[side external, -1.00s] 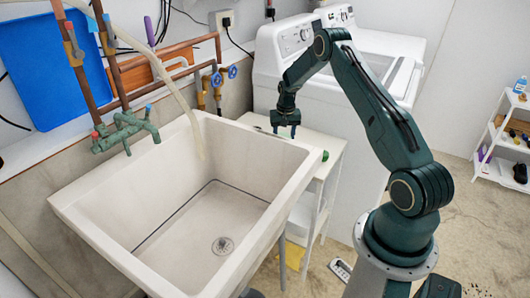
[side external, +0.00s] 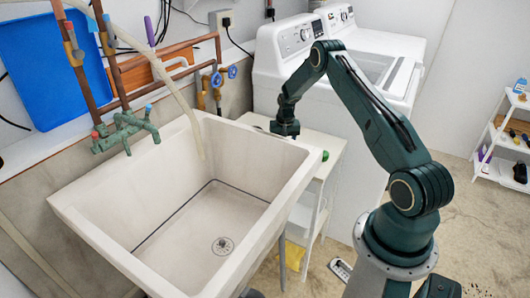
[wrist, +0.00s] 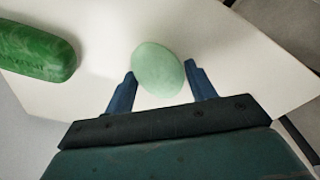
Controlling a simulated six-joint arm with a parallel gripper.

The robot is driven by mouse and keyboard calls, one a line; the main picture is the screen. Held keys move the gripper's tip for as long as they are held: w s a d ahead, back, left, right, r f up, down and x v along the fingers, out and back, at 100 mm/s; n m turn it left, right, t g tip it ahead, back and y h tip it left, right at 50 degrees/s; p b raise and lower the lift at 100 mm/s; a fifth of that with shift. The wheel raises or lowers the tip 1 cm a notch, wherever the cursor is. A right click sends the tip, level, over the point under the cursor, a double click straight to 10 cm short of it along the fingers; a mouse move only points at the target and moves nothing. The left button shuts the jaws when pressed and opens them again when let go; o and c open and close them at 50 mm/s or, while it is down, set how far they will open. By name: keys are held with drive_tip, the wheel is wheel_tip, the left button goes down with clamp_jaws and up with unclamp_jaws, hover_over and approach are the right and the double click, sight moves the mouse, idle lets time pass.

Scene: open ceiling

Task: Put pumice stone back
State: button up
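A pale green oval stone (wrist: 158,70), which looks like the pumice stone, lies on a white shelf top (wrist: 235,60). My gripper (wrist: 160,72) is open, with one blue finger on each side of the stone. The fingertips are close to its sides; I cannot tell whether they touch it. In the side view my gripper (side external: 285,130) is low over the white shelf (side external: 322,146) beside the sink, and the stone is hidden there.
A darker green bar with raised lettering (wrist: 38,52) lies left of the stone. The large sink (side external: 215,215) stands left of the shelf, with the washer (side external: 290,62) behind. Another white shelf unit (side external: 502,150) stands far right.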

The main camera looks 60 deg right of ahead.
drive_tip(key=shift+o, duration=1.3)
drive_tip(key=shift+r, duration=0.1)
wheel_tip(320, 180, up, 12)
drive_tip(key=a, duration=0.1)
drive_tip(key=shift+s, duration=0.4)
drive_tip(key=shift+a, duration=0.1)
